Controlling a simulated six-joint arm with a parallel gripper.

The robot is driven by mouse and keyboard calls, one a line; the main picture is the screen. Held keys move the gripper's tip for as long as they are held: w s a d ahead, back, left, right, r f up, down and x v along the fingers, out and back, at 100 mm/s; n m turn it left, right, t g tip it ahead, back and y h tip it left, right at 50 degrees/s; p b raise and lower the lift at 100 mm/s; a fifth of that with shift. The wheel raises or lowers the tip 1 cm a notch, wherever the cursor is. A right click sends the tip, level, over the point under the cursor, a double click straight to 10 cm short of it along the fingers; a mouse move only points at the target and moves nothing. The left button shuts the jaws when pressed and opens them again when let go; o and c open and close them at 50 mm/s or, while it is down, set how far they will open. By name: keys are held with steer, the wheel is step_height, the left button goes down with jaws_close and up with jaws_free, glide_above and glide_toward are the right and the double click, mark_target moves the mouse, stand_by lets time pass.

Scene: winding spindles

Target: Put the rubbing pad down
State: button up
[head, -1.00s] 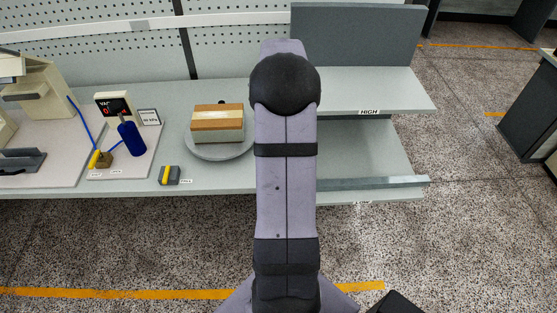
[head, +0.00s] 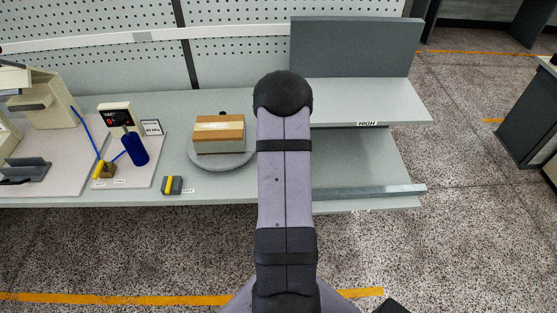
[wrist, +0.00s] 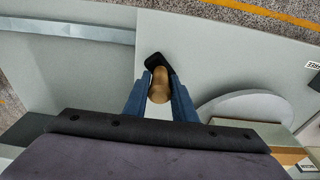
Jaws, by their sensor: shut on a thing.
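In the wrist view, my gripper (wrist: 158,100) has its two blue fingers closed on the tan rounded handle of the rubbing pad (wrist: 159,82). The pad's black part (wrist: 155,61) shows just beyond the fingertips. It is over a pale grey surface; I cannot tell whether it touches it. In the head view, my own arm hides the gripper and the pad.
A box with a wooden top (head: 218,133) sits on a round grey turntable (head: 222,165), left of my arm. A blue bottle (head: 135,148), a VAC gauge (head: 116,116) and a grey-yellow block (head: 172,185) stand further left. A two-level shelf (head: 365,95) is on the right.

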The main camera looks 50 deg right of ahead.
steer(key=shift+f, duration=0.1)
steer(key=shift+f, duration=0.15)
steer(key=o, duration=0.9)
steer(key=shift+o, duration=0.2)
step_height(320, 180, up, 12)
steer(key=s+a+b, duration=0.1)
steer(key=b, duration=0.2)
steer(key=shift+s+a, duration=0.15)
steer(key=shift+a, duration=0.05)
